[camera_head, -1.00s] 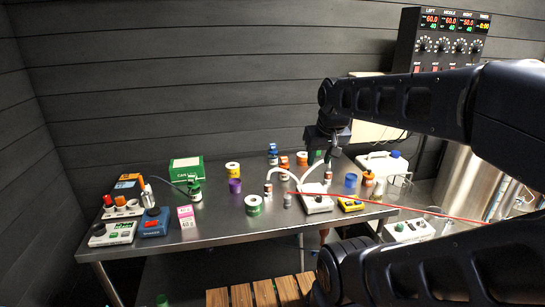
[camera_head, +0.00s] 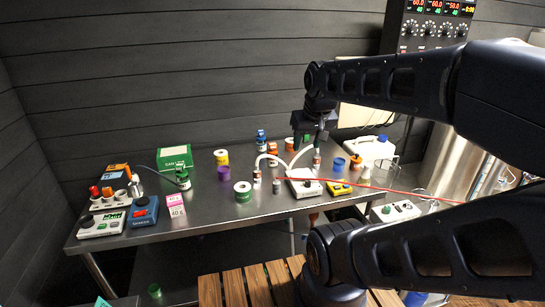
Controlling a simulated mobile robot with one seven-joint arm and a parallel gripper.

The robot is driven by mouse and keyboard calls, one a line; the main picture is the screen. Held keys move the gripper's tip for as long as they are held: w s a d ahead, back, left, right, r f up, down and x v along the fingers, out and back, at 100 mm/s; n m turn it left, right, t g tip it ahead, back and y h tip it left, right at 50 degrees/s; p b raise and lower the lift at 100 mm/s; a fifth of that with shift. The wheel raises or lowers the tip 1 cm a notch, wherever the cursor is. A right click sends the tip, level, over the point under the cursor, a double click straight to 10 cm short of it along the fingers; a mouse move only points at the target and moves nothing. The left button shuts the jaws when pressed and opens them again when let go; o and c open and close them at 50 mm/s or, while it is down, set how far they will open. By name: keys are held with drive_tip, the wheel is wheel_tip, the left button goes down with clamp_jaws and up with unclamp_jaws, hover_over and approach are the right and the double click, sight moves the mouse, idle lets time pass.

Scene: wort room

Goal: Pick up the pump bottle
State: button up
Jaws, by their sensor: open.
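I cannot tell for sure which item is the pump bottle. A likely one is the small blue-topped bottle (camera_head: 261,141) upright at the back of the steel table. My gripper (camera_head: 313,140) is open, small and dark against the wall, above the back right of the table. It is to the right of both bottles and appears apart from them. Its fingertips are hard to make out.
Cups, tape rolls and bottles crowd the steel table (camera_head: 290,207). A white device (camera_head: 304,188) with pale curved tubes sits below my gripper. A green box (camera_head: 175,157) and instruments stand left. A thin red line crosses the right. A wooden slatted surface (camera_head: 235,288) is in front.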

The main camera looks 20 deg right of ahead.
drive_tip(key=shift+o, duration=0.9)
